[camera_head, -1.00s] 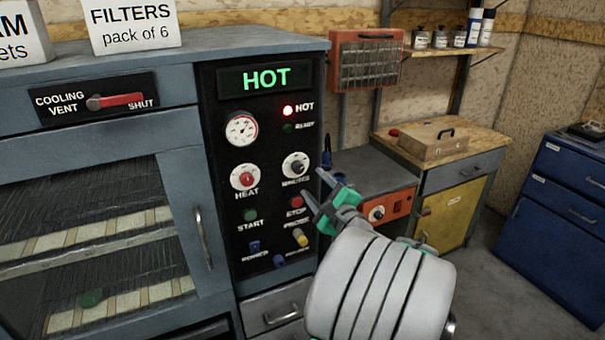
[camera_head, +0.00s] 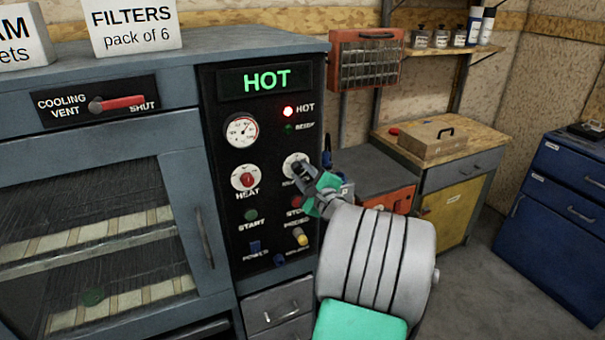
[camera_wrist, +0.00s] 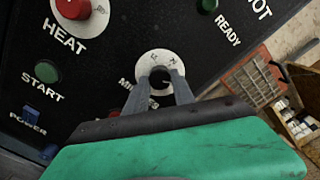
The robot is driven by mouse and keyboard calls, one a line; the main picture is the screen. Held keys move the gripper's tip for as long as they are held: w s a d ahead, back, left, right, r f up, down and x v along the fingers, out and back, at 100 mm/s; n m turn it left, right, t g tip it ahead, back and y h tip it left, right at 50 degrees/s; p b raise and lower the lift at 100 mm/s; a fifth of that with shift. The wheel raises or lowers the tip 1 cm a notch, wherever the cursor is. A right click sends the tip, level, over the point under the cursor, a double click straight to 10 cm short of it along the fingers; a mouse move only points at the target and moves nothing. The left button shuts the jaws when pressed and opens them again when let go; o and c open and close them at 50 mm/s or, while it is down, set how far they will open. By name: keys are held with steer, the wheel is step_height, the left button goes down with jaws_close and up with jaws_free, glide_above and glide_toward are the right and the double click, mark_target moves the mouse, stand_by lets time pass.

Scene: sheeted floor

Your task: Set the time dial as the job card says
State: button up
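The time dial, marked MINUTES, is a white disc (camera_head: 291,160) with a dark knob, on the black control panel (camera_head: 226,205). The dial also shows in the wrist view (camera_wrist: 146,65), its knob near the centre; its setting is too small to read. My gripper (camera_head: 299,168) reaches it from the lower right. In the wrist view my gripper's two fingers (camera_wrist: 160,88) stand apart, one at each side of the knob's lower part; I cannot tell whether they touch it. The fingers hide part of the MINUTES label. I see no job card.
The green display (camera_head: 267,79) reads HOT and the red HOT lamp (camera_head: 288,111) is lit. The HEAT knob (camera_head: 246,178) is left of the dial. START, STOP and other controls sit below. The red vent lever (camera_head: 123,103) points towards SHUT. A wooden-topped bench (camera_head: 475,150) stands behind right.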

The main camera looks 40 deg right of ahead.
jaws_close()
steer(key=shift+f+n+b, duration=0.1)
steer(key=shift+n+b, duration=0.2)
steer(key=shift+b, duration=0.1)
steer(key=n+b, duration=0.4)
steer(key=shift+f+b, duration=0.2)
steer(key=shift+b, duration=0.2)
steer(key=n+b, duration=0.6)
steer(key=b, duration=0.2)
steer(key=shift+n, duration=0.4)
steer(key=n+b, duration=0.6)
steer(key=b, duration=0.2)
steer(key=n+b, duration=0.3)
steer(key=shift+r+n+b, duration=0.2)
steer(key=shift+n+b, duration=1.6)
steer(key=shift+b, duration=0.05)
steer(key=shift+r, duration=0.1)
